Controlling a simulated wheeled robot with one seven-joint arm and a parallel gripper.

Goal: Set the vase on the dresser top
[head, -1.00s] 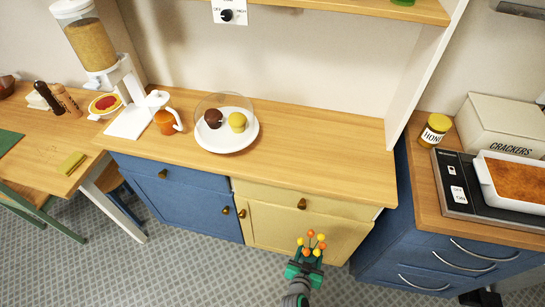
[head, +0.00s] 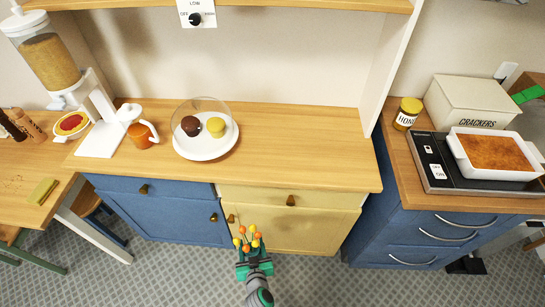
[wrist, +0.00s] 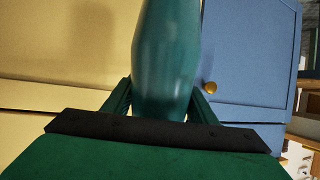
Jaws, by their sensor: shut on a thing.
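The vase is a glossy teal, rounded vessel (wrist: 168,60) in the wrist view, where it stands between my two fingers. In the head view its orange and yellow ball-shaped blooms (head: 247,238) show above my gripper (head: 254,264), and its body is mostly hidden. My gripper is shut on the vase, holding it in front of the dresser's doors, lower than the top. The dresser has a wooden top (head: 290,150) and blue and pale yellow fronts.
On the dresser top are a white plate (head: 205,152) with two muffins under a clear dome, an orange mug (head: 140,134) and a white dispenser (head: 100,137). The top's right half is clear. A side panel (head: 385,75) and shelf (head: 300,5) bound it.

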